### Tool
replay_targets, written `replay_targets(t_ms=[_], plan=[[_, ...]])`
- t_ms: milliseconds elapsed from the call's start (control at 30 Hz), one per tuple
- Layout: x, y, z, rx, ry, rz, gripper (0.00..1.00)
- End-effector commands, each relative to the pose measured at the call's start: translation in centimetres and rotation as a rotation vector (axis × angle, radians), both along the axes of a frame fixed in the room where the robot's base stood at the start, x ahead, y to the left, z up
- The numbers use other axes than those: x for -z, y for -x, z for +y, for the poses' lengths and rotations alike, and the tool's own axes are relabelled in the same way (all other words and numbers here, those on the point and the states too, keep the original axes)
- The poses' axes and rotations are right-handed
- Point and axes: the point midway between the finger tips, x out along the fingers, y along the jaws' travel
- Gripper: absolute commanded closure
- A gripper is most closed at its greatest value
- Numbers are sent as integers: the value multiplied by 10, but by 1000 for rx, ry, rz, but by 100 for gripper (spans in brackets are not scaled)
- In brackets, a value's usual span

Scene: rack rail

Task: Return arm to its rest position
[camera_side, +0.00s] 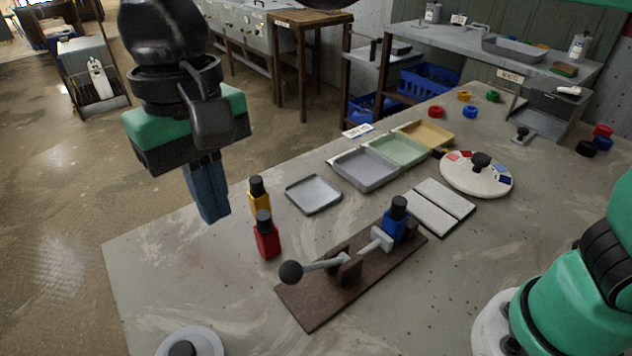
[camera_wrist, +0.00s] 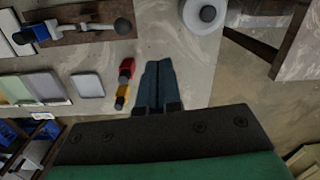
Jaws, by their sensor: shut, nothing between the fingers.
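My gripper (camera_side: 214,214) hangs in the air over the left edge of the table in the side view, pointing down. Its blue fingers are together with nothing between them. In the wrist view the fingers (camera_wrist: 157,85) also lie side by side. A red block with a black top (camera_side: 267,240) and a yellow block with a black top (camera_side: 259,197) stand upright on the table, right of my gripper and apart from it. A blue block with a black top (camera_side: 394,222) sits on a brown rail board (camera_side: 312,312) with a lever ending in a black ball (camera_side: 291,272).
A grey metal plate (camera_side: 313,195), several shallow trays (camera_side: 366,170), two pale tiles (camera_side: 444,195) and a round dial (camera_side: 476,188) lie on the table. A round grey base with a dark knob (camera_side: 205,338) is at the near edge. Around my gripper the air looks clear.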

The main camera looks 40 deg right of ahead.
Motion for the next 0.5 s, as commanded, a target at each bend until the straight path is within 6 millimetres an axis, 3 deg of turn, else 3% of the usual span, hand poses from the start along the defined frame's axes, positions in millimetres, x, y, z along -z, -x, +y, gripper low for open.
replay_targets(t_ms=[167, 267, 367, 500], plan=[[-8, -2, 4, 4, -6, -7, 100], [-9, -10, -14, 19, -32, -43, 100], [-6, -21, -52, 46, -73, -119, 100], [6, -27, -119, 84, -115, -283, 100]])
